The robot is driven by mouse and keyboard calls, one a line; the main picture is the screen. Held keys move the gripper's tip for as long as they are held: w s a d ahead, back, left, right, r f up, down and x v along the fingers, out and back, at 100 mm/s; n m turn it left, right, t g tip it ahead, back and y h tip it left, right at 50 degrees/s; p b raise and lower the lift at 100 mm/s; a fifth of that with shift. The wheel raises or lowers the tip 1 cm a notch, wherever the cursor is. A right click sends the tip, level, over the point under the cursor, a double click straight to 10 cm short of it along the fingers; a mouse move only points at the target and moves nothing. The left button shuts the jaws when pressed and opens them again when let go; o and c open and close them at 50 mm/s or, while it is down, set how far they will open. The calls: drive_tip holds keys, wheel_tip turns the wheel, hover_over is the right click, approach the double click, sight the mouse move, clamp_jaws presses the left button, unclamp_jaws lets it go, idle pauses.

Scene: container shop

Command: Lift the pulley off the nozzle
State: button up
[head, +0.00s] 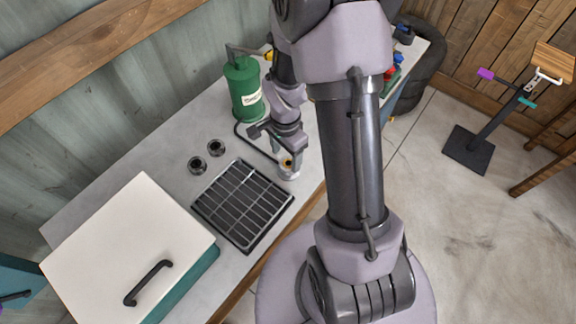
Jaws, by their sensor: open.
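My gripper (286,155) points down over the right side of the bench, near its front edge. Its jaws are open around or just above a small round piece (287,164) with a yellowish-brown centre. This piece sits on a pale round base (289,175) and seems to be the pulley on the nozzle, but it is too small and too covered by the fingers to be sure. I cannot tell whether the fingers touch it.
A black grid rack (242,204) lies just left of my gripper. Two dark round pieces (197,165) (215,147) stand behind it. A green canister (243,88) with a black hose is at the back. A white-lidded box (128,250) fills the left.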

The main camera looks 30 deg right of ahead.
sight(288, 161)
drive_tip(key=f, duration=0.1)
drive_tip(key=f+b, duration=0.1)
drive_tip(key=f, duration=0.2)
drive_tip(key=shift+d+f, duration=0.1)
drive_tip(key=shift+d, duration=0.25)
drive_tip(key=shift+c, duration=0.7)
drive_tip(key=shift+r, duration=0.25)
clamp_jaws()
